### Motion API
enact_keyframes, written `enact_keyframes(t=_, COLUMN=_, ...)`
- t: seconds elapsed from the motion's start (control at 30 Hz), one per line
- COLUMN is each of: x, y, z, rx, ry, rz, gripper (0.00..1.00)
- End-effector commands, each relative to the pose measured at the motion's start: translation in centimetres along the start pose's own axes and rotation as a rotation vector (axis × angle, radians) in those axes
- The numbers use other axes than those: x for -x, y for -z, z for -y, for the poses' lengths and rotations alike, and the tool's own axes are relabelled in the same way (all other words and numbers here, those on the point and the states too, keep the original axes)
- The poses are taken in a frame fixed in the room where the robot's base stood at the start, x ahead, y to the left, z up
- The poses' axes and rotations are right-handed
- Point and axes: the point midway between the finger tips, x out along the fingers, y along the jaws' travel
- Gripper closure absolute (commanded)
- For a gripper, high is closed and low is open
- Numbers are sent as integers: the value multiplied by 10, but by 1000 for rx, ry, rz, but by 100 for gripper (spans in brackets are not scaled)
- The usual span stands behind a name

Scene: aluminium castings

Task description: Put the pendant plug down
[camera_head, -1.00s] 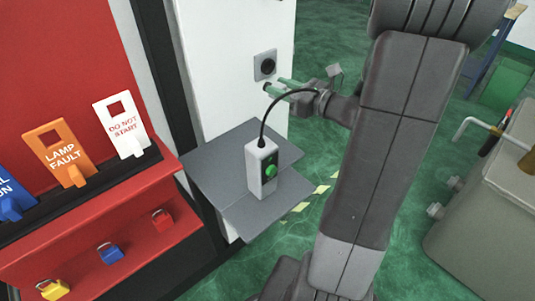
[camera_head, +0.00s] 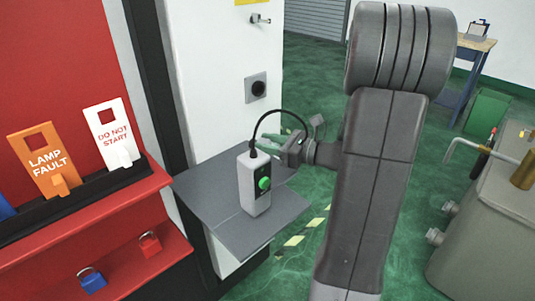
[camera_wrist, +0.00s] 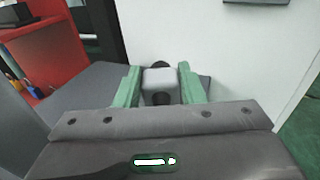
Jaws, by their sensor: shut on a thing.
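The pendant (camera_head: 254,185), a light grey box with a green button, stands upright on a grey shelf (camera_head: 270,222). A black cable (camera_head: 278,112) arches from its top to my gripper (camera_head: 277,148). My gripper's green fingers point left, close beside and behind the pendant's top, above the shelf. In the wrist view they are shut on the pendant plug (camera_wrist: 160,80), a light grey block with dark round ends. In the head view the plug is mostly hidden by the pendant and fingers. A dark round wall socket (camera_head: 256,88) is above and behind.
The white cabinet wall (camera_head: 215,90) rises behind the shelf. A red board with tags (camera_head: 112,135) and padlocks (camera_head: 92,280) is at left. A grey tank (camera_head: 485,235) stands at right. The shelf's front right part is bare.

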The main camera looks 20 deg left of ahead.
Motion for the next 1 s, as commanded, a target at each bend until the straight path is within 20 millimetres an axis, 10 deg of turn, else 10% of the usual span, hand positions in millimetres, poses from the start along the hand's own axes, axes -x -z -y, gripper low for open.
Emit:
enact_keyframes(t=0.93, x=-2, y=45, z=-1, rx=-6, ry=0, rz=-6, gripper=95)
enact_keyframes(t=0.97, x=-2, y=46, z=-1, rx=-7, ry=-1, rz=-7, gripper=60)
enact_keyframes(t=1.0, x=-2, y=46, z=-2, rx=-8, ry=-1, rz=-8, gripper=52)
